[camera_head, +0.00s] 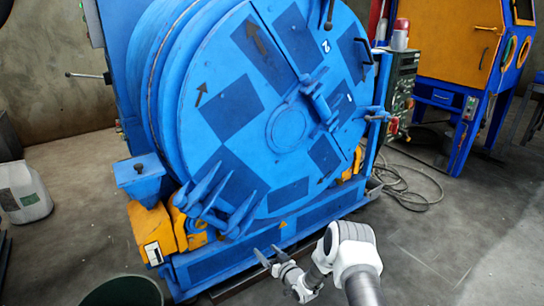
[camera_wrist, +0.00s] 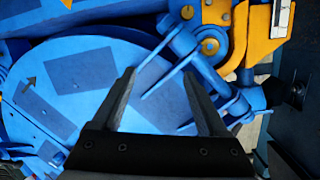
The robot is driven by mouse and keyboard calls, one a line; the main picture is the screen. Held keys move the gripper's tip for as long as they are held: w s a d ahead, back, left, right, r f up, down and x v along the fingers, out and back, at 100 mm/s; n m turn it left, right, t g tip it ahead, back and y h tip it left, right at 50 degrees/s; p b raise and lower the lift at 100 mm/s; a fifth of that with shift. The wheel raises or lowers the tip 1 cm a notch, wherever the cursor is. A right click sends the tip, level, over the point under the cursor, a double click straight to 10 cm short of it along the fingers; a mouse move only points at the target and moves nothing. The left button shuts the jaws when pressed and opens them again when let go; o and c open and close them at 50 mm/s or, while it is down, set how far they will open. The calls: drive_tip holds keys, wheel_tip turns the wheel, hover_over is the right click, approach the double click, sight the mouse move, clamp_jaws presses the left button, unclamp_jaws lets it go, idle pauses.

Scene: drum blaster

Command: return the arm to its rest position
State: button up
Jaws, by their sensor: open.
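My gripper (camera_head: 272,258) shows at the lower middle of the head view, in front of the base of the blue drum machine (camera_head: 236,106). Its two fingers are spread apart and nothing is between them in the wrist view (camera_wrist: 160,80). My white and grey arm comes in from the lower right edge of the head view. The round blue drum door fills much of the wrist view behind the fingers. The door appears closed in the head view, with latch arms (camera_head: 222,208) at its lower left.
Yellow drive parts (camera_head: 154,232) sit at the machine's lower left. A dark green bin (camera_head: 124,292) stands at the bottom left and a white container (camera_head: 24,192) at the far left. A coiled cable (camera_head: 408,190) lies right of the machine. Grey floor at the lower right is clear.

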drive_tip(key=w+d+r+g+h, duration=0.1)
drive_tip(key=d+r+h, duration=0.25)
drive_tip(key=r, duration=0.95)
drive_tip(key=w+d+r+g+h, duration=0.15)
drive_tip(key=d+r, duration=0.25)
drive_tip(key=r, duration=1)
drive_tip(key=s+d+r+m+g+h, duration=0.15)
drive_tip(key=s+d+r, duration=0.25)
drive_tip(key=s+r, duration=0.65)
drive_tip(key=s+d+r+m+g+h, duration=0.15)
drive_tip(key=s+d+r, duration=0.25)
drive_tip(key=s+r, duration=0.7)
drive_tip(key=s+f+g+p, duration=0.2)
drive_tip(key=s, duration=2.3)
wheel_tip(320, 180, up, 26)
drive_tip(key=p, duration=2.6)
drive_tip(key=shift+w+m, duration=0.25)
drive_tip(key=shift+m, duration=0.05)
drive_tip(key=shift+d+r+p, duration=0.1)
drive_tip(key=shift+r+p, duration=0.2)
drive_tip(key=shift+c, duration=0.4)
drive_tip(key=c, duration=0.3)
drive_tip(key=shift+d, duration=0.2)
drive_tip(key=shift+c, duration=0.2)
